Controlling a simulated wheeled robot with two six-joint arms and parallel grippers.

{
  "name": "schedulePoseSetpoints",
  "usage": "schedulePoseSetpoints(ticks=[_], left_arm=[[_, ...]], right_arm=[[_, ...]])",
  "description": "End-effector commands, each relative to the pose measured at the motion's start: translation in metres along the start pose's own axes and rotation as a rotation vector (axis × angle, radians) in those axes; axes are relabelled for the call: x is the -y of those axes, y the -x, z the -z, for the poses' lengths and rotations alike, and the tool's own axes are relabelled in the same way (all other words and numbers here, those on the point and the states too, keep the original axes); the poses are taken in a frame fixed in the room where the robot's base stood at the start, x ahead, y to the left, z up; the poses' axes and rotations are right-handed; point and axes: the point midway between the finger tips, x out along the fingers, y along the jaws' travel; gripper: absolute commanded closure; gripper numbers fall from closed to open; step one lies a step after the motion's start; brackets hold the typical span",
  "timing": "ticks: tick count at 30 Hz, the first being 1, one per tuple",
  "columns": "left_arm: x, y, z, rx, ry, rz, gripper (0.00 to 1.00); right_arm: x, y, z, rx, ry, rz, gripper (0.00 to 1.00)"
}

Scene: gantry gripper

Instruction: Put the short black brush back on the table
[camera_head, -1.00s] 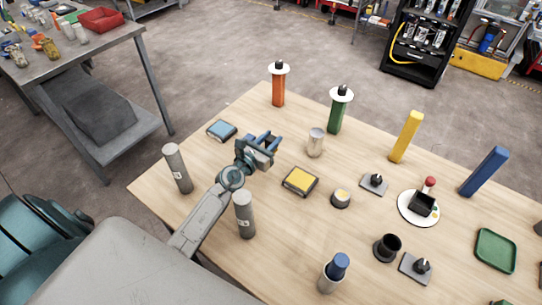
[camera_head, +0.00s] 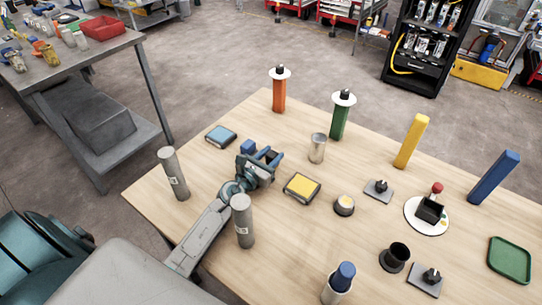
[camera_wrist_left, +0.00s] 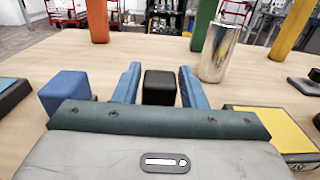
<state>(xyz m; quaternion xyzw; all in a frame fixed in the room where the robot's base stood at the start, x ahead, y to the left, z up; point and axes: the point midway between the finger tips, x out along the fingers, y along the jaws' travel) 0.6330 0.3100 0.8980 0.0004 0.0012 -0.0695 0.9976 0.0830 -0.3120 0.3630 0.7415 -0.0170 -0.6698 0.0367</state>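A short black block (camera_wrist_left: 160,88), which may be the short black brush, stands between the fingers of my left gripper (camera_wrist_left: 158,85) in the left wrist view. Gaps show on both sides of it, so the gripper is open around it and not clamped. Its lower end is hard to see behind the gripper body. In the head view my left gripper (camera_head: 265,157) is low over the left part of the wooden table (camera_head: 215,165), with a dark spot between its fingers. My right gripper is not in view.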

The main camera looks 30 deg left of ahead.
Motion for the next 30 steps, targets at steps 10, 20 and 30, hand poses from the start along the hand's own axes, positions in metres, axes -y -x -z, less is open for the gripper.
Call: schedulePoseSetpoints(ticks=[10, 20, 30], left_arm=[[0.000, 0.000, -0.001, 0.000, 0.000, 0.000, 0.48], [0.000, 0.037, -0.002, -0.003, -0.003, 0.001, 0.48], [0.000, 0.102, -0.002, -0.003, -0.001, 0.002, 0.48]], right_arm=[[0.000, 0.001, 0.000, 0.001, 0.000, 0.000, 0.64], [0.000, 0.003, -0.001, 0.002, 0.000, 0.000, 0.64], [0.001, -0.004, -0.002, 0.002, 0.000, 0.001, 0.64]])
